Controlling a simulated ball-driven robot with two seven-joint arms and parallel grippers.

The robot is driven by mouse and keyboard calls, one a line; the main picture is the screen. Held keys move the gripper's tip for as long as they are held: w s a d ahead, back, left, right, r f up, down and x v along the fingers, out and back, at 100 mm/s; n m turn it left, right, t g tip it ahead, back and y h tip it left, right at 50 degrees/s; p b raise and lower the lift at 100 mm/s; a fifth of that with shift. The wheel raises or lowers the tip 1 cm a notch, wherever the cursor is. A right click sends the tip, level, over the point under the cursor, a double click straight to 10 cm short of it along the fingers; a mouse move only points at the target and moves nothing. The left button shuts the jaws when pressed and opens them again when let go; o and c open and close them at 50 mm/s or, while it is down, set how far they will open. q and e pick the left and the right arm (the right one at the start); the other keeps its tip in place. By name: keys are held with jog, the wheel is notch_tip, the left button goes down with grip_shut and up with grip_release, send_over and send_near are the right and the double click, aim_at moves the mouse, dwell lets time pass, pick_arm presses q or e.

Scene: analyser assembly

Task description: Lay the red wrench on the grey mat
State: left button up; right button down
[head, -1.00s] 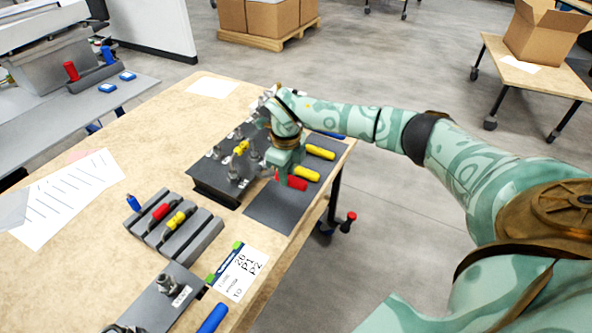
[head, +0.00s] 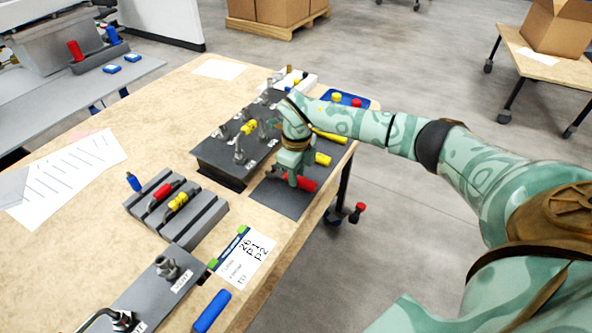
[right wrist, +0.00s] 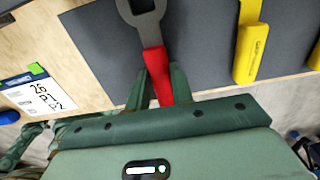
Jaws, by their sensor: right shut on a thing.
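The red wrench has a red handle (head: 303,184) and a grey open-ended head, which shows in the right wrist view (right wrist: 143,18). My right gripper (head: 291,180) is shut on the red handle; its two fingers flank the handle in the right wrist view (right wrist: 159,82). The wrench is over the dark grey mat (head: 285,203) at the table's right edge. The mat fills the background of the right wrist view (right wrist: 98,50). I cannot tell whether the wrench touches the mat. My left gripper is not in view.
Yellow-handled tools (head: 323,158) lie just beyond the wrench. A dark fixture block (head: 215,163) with metal fittings stands left of the mat. A grey slotted rack (head: 208,222) and a label card (head: 246,257) are nearer. A blue tray (head: 357,97) lies behind my arm.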

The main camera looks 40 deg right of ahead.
jog(key=shift+f, duration=0.3)
dwell(0.5)
jog(key=c, duration=1.1)
grip_release()
jog(key=shift+c, duration=0.2)
notch_tip(320, 180, up, 16)
jog(key=p, duration=0.4)
jog(key=shift+p, duration=0.35)
